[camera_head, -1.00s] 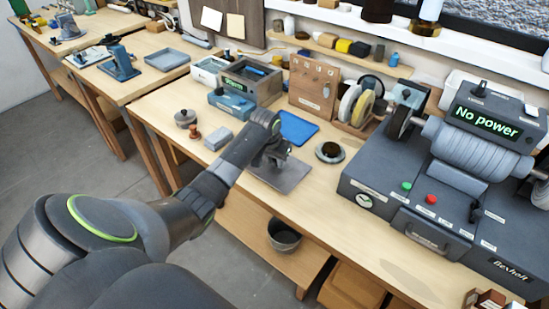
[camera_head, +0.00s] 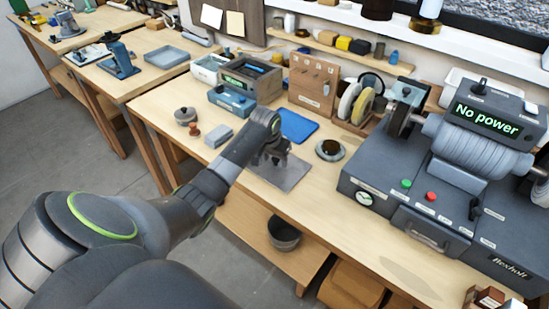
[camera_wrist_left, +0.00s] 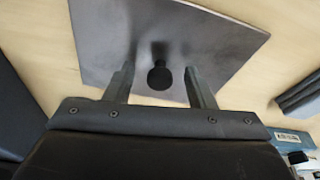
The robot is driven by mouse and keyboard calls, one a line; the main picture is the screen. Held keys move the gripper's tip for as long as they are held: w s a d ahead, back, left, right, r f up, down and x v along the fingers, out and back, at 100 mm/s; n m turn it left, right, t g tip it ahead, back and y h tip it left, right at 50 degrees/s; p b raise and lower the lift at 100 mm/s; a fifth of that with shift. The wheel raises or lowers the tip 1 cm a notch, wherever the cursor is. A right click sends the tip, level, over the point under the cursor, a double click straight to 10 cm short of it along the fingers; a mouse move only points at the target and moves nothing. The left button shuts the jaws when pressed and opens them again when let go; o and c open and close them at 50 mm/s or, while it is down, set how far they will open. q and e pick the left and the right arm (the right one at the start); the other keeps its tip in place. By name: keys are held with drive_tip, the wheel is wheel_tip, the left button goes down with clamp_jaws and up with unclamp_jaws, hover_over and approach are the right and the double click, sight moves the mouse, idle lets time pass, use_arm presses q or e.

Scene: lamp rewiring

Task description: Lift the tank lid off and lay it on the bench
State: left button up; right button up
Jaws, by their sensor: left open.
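A flat grey square plate with a dark knob, which looks like the tank lid (camera_head: 287,181), lies on the bench in the head view. In the left wrist view the lid (camera_wrist_left: 105,35) fills the upper middle, and its round black knob (camera_wrist_left: 159,78) stands between the fingers. My left gripper (camera_head: 272,158) is over the lid. Its two fingers (camera_wrist_left: 159,68) are open, one on each side of the knob, with gaps to it. The grey box with a small green display, which looks like the tank (camera_head: 264,88), stands open-topped behind. My right gripper is not in view.
A blue tray (camera_head: 298,126) lies behind the lid, and a dark round dish (camera_head: 330,150) is to its right. A grey block (camera_head: 219,136) and a lidded pot (camera_head: 186,116) are to the left. The large "No power" machine (camera_head: 440,180) fills the right side.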

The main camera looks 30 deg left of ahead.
use_arm(q)
drive_tip(key=b+v, duration=0.1)
drive_tip(key=v, duration=1.6)
drive_tip(key=shift+r, duration=0.25)
drive_tip(key=shift+f, duration=0.1)
